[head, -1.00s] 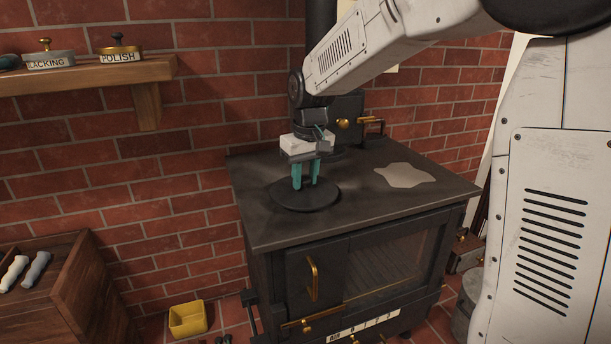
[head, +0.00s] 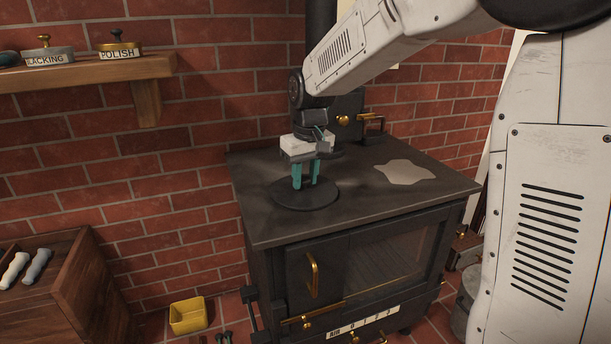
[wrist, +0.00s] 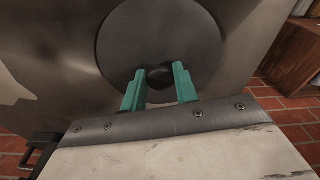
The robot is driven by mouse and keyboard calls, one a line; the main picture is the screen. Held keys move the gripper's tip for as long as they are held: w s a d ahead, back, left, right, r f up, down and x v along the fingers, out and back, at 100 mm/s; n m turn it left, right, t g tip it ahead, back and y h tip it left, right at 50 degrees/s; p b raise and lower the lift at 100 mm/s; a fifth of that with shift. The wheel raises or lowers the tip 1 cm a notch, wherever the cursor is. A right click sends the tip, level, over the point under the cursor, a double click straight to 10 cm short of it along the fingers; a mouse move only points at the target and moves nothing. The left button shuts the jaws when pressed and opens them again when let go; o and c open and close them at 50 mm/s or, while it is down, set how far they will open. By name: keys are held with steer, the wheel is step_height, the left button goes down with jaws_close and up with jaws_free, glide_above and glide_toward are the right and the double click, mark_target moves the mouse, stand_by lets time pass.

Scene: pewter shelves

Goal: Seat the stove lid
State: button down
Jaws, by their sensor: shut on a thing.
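The stove lid (head: 325,197) is a flat, round black disc at the left part of the dark stove top (head: 262,212). It looks level, but I cannot tell whether it rests flush or sits slightly raised. My gripper (head: 305,185) points down over the lid's middle, its teal fingers shut on the lid's small knob. In the wrist view the lid (wrist: 160,35) fills the top middle, and the dark knob (wrist: 160,77) shows between the fingertips of my gripper (wrist: 159,72). The opening under the lid is hidden.
A pale irregular patch (head: 404,172) lies on the stove top to the right. A black pipe (head: 321,40) rises behind, beside a black box with a brass knob. A wall shelf (head: 90,73) holds tins at upper left. A yellow container (head: 188,317) stands on the floor.

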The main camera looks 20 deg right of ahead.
stand_by(0.4)
steer(key=c, duration=1)
jaws_free()
steer(key=shift+f, duration=0.1)
steer(key=shift+r, duration=3.55)
steer(key=shift+m+g, duration=0.3)
steer(key=shift+g, duration=0.2)
steer(key=s+f, duration=0.1)
steer(key=s, duration=0.2)
steer(key=s+f, duration=0.1)
steer(key=shift+s+d+f, duration=0.15)
steer(key=shift+d+f, duration=0.05)
steer(key=shift+f, duration=0.1)
steer(key=s+d+f, duration=0.1)
steer(key=s, duration=1.3)
steer(key=s+d+f+m+t, duration=0.1)
steer(key=s, duration=1.4)
steer(key=shift+d+m, duration=0.3)
steer(key=shift+d, duration=0.05)
